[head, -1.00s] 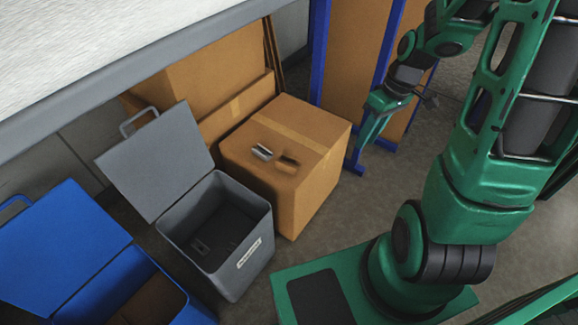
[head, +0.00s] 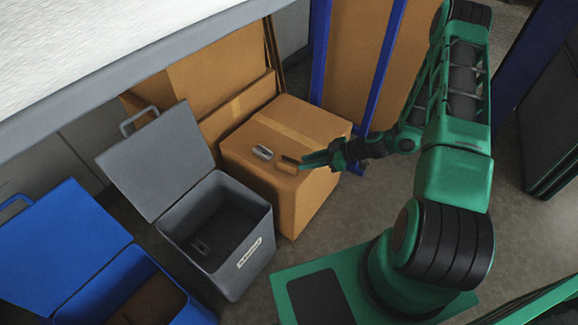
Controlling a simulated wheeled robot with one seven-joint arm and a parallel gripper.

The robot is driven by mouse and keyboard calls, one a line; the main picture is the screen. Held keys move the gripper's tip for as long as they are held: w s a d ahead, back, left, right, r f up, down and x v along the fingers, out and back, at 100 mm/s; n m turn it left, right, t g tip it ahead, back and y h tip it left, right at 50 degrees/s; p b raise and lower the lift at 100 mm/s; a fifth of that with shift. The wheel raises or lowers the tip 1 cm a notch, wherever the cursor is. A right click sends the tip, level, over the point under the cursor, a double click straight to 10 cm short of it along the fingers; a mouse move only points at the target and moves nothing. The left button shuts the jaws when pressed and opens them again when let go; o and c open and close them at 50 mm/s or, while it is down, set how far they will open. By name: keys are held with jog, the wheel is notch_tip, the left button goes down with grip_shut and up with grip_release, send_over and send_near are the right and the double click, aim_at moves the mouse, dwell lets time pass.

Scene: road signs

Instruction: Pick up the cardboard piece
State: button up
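The cardboard piece (head: 286,166) is a small brown item lying on top of a large closed cardboard box (head: 262,180), near its front right edge. My gripper (head: 306,161) is green and reaches in from the right, low over the box top. Its fingertips are right beside the cardboard piece and cover part of its right end. I cannot tell whether they touch it, or how far apart the fingers are.
A small silver can (head: 262,152) lies just left of the cardboard piece. A grey bin (head: 222,235) with its lid open stands left of the box, and a blue bin (head: 75,255) farther left. Blue rack posts (head: 381,70) stand behind. A light shelf overhangs the upper left.

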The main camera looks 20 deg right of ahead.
aim_at(279, 168)
jog(key=f+t, duration=0.1)
jog(key=w+f+t, duration=0.1)
jog(key=f, duration=0.1)
jog(key=w+a+f+m+t, duration=0.1)
jog(key=f, duration=0.1)
jog(key=shift+a+f, duration=0.1)
jog(key=shift+f, duration=0.05)
jog(key=x, duration=0.5)
jog(key=shift+w+a, duration=0.15)
jog(key=shift+w, duration=0.05)
jog(key=shift+r+x, duration=0.2)
jog(key=shift+x, duration=1.1)
jog(key=shift+r+x, duration=0.15)
jog(key=shift+x, duration=1.15)
jog(key=shift+w+a, duration=0.1)
jog(key=shift+a, duration=0.05)
jog(key=shift+c, duration=0.7)
grip_shut()
